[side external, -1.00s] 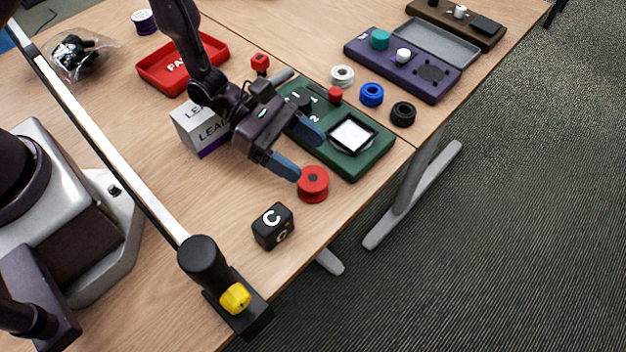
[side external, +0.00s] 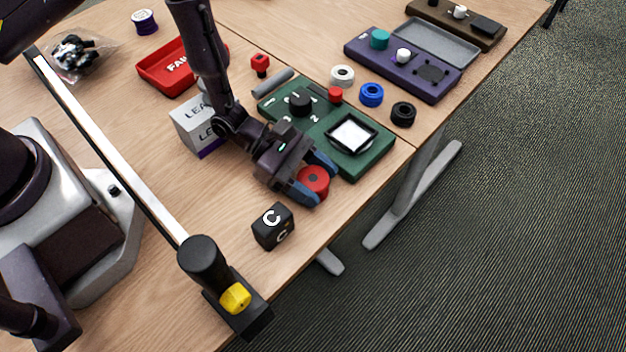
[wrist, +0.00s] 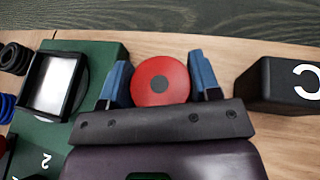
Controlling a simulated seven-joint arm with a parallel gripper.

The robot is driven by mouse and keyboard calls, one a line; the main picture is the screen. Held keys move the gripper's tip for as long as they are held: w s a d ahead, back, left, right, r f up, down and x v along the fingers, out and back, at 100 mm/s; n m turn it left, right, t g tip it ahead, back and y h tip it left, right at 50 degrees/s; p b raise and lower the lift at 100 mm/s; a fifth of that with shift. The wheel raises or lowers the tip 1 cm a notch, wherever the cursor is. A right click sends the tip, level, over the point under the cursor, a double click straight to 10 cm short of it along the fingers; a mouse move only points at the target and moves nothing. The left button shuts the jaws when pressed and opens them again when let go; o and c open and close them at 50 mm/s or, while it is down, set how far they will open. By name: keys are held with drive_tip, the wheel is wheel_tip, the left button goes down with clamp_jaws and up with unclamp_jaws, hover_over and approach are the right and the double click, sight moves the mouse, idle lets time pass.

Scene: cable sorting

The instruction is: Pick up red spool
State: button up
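The red spool (side external: 314,180) stands on the wooden table near its front edge, beside the green board. In the wrist view its round red top with a dark centre (wrist: 160,80) lies between the two blue fingertips. My gripper (side external: 316,182) is low at the table with one finger on each side of the spool. In the wrist view my gripper (wrist: 161,82) is open, with a small gap visible on the right side of the spool; the left finger is very close to it. The spool's lower part is partly hidden by the fingers.
A black cube marked C (side external: 273,227) sits close to the gripper, toward the camera. The green board (side external: 374,165) with a framed white square adjoins the spool. White (side external: 342,76), blue (side external: 371,95) and black (side external: 403,114) spools stand farther back. The table edge is near.

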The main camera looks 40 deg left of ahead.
drive_tip(key=c, duration=0.4)
drive_tip(key=shift+r, duration=0.1)
